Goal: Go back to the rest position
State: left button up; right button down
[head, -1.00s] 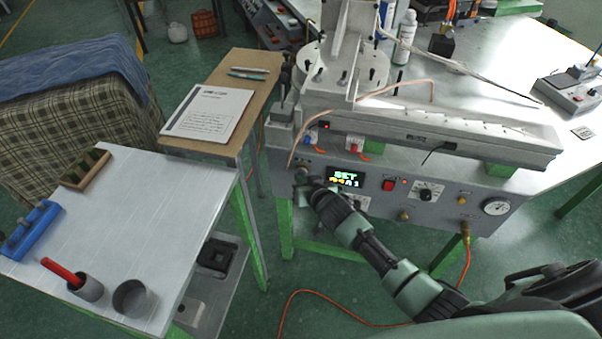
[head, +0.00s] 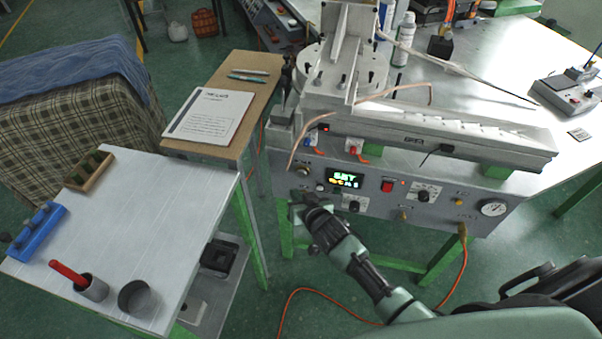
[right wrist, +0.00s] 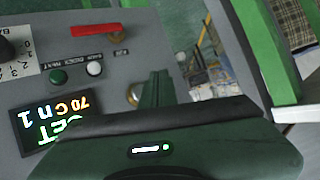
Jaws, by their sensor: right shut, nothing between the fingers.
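My right gripper (head: 297,204) is shut and empty. It hangs in front of the lower left part of the machine's control panel (head: 378,196), below the lit display (head: 345,180). The arm reaches it from the lower right. In the right wrist view the green fingers (right wrist: 156,90) are together, with nothing between them. The same display (right wrist: 52,120), the green and white buttons and a red handle show on the panel there. Whether the gripper touches the panel is hard to tell, but a gap seems to show. My left gripper is not in view.
A white side table (head: 150,215) at the left holds a blue rack (head: 38,232), a wooden block (head: 90,170) and two grey cups. A wooden stand (head: 245,95) carries a paper. The green machine legs and an orange hose (head: 300,295) are near the arm. Open floor lies between.

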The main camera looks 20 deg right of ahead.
jog(key=shift+s+a, duration=0.35)
jog(key=shift+s, duration=0.2)
jog(key=s+d+f+n+g, duration=0.1)
jog(key=s+f+g, duration=0.1)
jog(key=s+f, duration=0.45)
jog(key=s+d+f+g, duration=0.15)
jog(key=s+f, duration=0.25)
jog(key=f, duration=0.5)
jog(key=s+d+f+n+g, duration=0.1)
jog(key=s+f, duration=0.5)
jog(key=s, duration=0.6)
jog(key=s+d+f+n+g, duration=0.1)
jog(key=s+f+g, duration=0.3)
jog(key=s, duration=0.9)
jog(key=s+d+f+n+g+h, duration=0.1)
jog(key=s+d+f+g, duration=0.1)
jog(key=s+f, duration=0.7)
jog(key=s+g, duration=0.1)
jog(key=s, duration=0.3)
jog(key=shift+s+d+f, duration=0.15)
jog(key=shift+d+f, duration=0.05)
jog(key=shift+f, duration=0.05)
